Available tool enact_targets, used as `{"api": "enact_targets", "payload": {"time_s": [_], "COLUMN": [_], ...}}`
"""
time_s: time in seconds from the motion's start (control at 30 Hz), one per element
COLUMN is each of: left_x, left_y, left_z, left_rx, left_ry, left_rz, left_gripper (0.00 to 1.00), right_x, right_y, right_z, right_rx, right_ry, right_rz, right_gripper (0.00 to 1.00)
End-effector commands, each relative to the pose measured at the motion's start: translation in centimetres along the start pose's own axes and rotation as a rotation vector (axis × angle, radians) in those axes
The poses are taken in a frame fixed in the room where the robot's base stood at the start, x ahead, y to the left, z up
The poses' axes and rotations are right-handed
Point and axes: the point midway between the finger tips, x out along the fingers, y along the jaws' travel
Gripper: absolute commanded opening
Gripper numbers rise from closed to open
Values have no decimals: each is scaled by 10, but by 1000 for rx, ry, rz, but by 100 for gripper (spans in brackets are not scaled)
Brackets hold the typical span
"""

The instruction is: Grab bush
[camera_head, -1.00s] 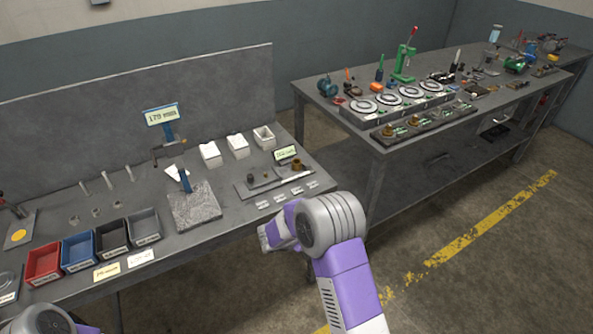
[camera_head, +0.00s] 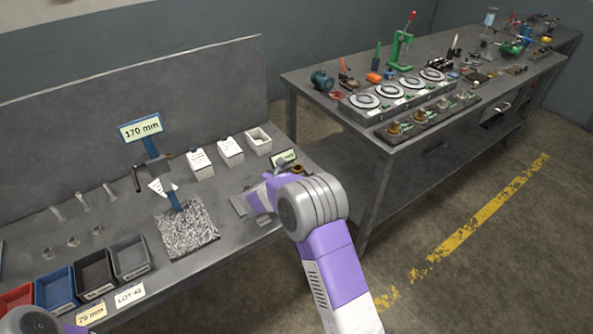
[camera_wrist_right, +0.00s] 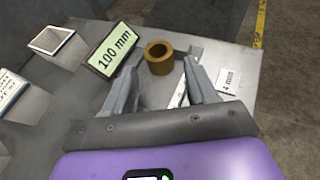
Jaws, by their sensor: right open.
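In the head view the bush (camera_head: 297,169) is mostly hidden behind my right arm, and the right gripper (camera_head: 255,197) is partly hidden by the wrist. My left gripper is not in view; only a piece of my left arm shows at the lower left corner.
A "100 mm" sign (camera_wrist_right: 109,50) stands left of the bush, close to the left finger. A "4 mm" label (camera_wrist_right: 229,79) lies to the right. White boxes (camera_head: 229,152) stand behind. Colored bins (camera_head: 55,289) and a "170 mm" stand (camera_head: 140,128) are further left.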

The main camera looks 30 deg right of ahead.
Motion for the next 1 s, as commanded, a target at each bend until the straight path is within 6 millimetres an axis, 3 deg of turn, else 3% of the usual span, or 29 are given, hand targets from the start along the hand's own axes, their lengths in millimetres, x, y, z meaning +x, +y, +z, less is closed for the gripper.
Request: {"api": "enact_targets", "payload": {"time_s": [0.23,0.57,0.9,1.0], "left_x": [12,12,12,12], "left_y": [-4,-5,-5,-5], "left_z": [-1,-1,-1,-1], "left_rx": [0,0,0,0], "left_ry": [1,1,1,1], "left_rz": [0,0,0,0], "left_gripper": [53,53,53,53], "right_x": [38,46,46,46], "right_y": [0,1,1,1], "right_z": [2,4,4,4], "right_rx": [1,0,0,1], "right_ry": [-1,0,0,-1], "right_rz": [-2,1,0,0], "right_gripper": [57,57,8,7]}}
